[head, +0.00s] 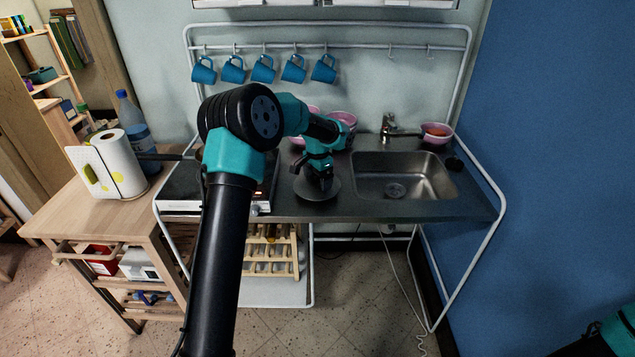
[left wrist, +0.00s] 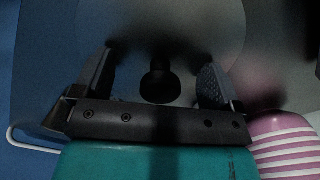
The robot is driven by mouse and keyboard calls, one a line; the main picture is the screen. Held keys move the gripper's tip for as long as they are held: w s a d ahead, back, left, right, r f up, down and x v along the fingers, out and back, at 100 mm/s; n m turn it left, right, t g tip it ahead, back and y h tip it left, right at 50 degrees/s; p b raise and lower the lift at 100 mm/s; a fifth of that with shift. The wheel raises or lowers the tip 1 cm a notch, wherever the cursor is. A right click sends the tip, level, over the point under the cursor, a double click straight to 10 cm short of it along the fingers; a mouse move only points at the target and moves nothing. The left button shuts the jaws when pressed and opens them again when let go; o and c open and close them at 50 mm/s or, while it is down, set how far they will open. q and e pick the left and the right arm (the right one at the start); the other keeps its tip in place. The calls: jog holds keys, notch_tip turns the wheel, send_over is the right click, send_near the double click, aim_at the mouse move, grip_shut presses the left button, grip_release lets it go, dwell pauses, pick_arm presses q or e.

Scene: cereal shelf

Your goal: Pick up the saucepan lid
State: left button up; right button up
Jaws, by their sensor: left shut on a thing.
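The saucepan lid (head: 330,192) is a dark grey disc at the middle of the steel counter, left of the sink. My left gripper (head: 322,182) points down over it and partly covers it. In the left wrist view the lid (left wrist: 190,25) fills the upper middle, with its black knob (left wrist: 160,86) between the two fingers of my left gripper (left wrist: 155,78). The gripper is shut on the lid; the exact contact is dark and hard to see. I cannot tell whether the lid touches the counter.
A sink (head: 405,176) lies right of the lid, with a faucet (head: 390,128) and a pink bowl (head: 437,133) behind. Pink striped bowls (head: 345,118) stand behind the gripper. A stove (head: 180,187) is to the left. Blue mugs (head: 263,69) hang above.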

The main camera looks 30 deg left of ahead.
pick_arm(q)
jog(key=shift+r, duration=0.55)
jog(key=s+d+r, duration=0.2)
jog(key=s+d, duration=0.6)
jog(key=s, duration=0.5)
jog(key=shift+s+d+r, duration=0.15)
jog(key=shift+s+d, duration=0.05)
jog(key=shift+s, duration=0.15)
